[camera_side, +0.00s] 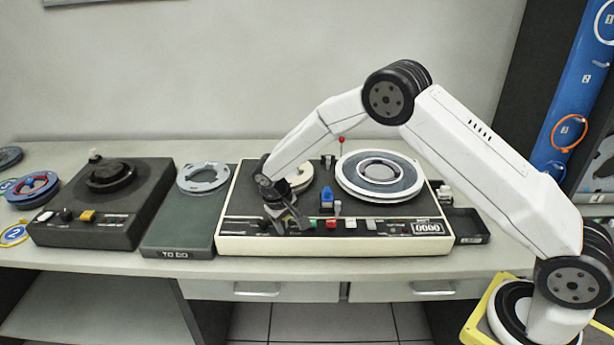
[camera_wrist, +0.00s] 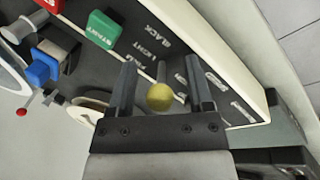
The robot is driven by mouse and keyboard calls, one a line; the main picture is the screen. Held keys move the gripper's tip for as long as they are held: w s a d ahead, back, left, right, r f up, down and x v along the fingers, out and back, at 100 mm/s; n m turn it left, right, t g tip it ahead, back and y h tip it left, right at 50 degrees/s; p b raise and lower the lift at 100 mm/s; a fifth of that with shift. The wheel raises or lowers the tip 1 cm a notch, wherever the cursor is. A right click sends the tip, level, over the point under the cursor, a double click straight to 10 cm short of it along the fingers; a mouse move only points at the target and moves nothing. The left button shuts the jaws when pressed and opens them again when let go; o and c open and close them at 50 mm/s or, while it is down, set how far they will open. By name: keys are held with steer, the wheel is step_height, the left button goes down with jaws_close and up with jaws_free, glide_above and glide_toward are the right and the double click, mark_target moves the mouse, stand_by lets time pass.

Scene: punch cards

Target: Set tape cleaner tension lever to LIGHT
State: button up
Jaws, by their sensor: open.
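The tape cleaner (camera_side: 335,245) is a cream-edged machine with a dark top on the bench. My gripper (camera_side: 290,222) is over its front left part in the side view. In the wrist view my gripper (camera_wrist: 160,62) is open, with one finger on each side of a yellow ball knob (camera_wrist: 159,97) on a thin stem. The knob looks apart from both fingers. Printed labels lie beyond the stem, one reading LIGHT (camera_wrist: 155,54) and one like SLACK (camera_wrist: 163,38). Another label is partly hidden by the left finger. I cannot tell which label the lever points to.
A green START button (camera_wrist: 103,29) and a blue block (camera_wrist: 43,68) are near the gripper. A large reel (camera_side: 378,176) and a red-tipped pin (camera_side: 341,140) stand behind. A TO DO tray (camera_side: 180,228) with a ring and a dark machine (camera_side: 100,215) are to the left.

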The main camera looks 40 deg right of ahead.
jaws_close()
steer(key=shift+w+d, duration=0.1)
steer(key=shift+w+d+r+g+y, duration=0.1)
steer(key=shift+w+d+g+y, duration=0.15)
steer(key=shift+g+y, duration=0.5)
steer(key=shift+w+d+r+g+y, duration=0.1)
steer(key=shift+w+d+g+y, duration=0.1)
steer(key=shift+g+y, duration=0.55)
jaws_free()
